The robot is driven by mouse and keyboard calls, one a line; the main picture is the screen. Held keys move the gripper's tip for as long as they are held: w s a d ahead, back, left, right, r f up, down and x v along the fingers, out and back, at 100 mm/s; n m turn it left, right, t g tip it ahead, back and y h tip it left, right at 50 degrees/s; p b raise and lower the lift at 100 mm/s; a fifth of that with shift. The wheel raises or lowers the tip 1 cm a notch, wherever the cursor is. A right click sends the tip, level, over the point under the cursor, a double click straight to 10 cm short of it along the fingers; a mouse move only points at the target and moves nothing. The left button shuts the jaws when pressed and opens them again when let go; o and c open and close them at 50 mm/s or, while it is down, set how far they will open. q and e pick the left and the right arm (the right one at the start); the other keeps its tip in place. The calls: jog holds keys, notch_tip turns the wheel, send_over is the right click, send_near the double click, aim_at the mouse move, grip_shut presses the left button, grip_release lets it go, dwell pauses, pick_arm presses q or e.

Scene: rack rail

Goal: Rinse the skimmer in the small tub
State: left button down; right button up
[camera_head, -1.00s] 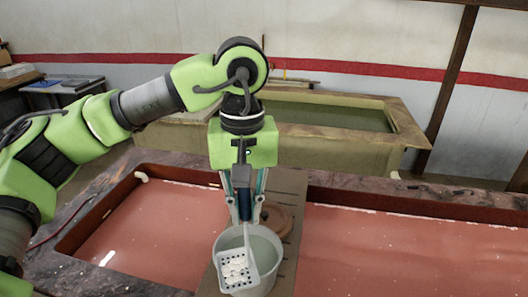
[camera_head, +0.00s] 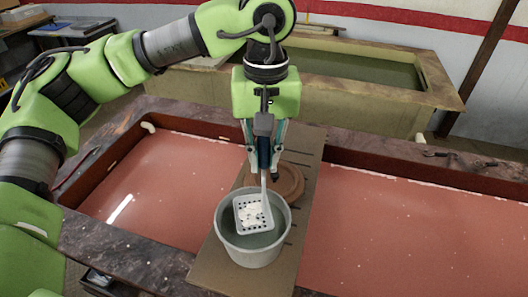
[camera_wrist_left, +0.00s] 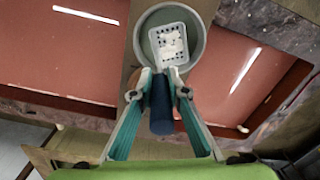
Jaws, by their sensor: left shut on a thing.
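My left gripper (camera_head: 263,176) is shut on the dark blue handle (camera_wrist_left: 162,112) of the skimmer. The skimmer's white, square, perforated head (camera_head: 253,213) points down and carries white bits. It shows within the rim of the small tub, a round grey bucket (camera_head: 250,256) holding greenish water. In the left wrist view the skimmer head (camera_wrist_left: 170,44) also lies inside the tub's rim (camera_wrist_left: 201,40). I cannot tell whether the head touches the water. My right gripper is not in view.
The tub stands on a brown board (camera_head: 212,272) laid across a large basin of reddish liquid (camera_head: 400,240). A round brown lid-like disc (camera_head: 290,182) lies behind the tub. A second trough with green water (camera_head: 350,72) stands further back. Small tools lie on the right ledge (camera_head: 465,160).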

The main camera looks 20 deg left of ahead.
pick_arm(q)
notch_tip(320, 180, down, 2)
jog(key=shift+s+f+b, duration=0.1)
jog(key=shift+s+b, duration=0.05)
jog(key=shift+b, duration=0.55)
jog(key=shift+f+b, duration=2.05)
jog(key=shift+f, duration=0.25)
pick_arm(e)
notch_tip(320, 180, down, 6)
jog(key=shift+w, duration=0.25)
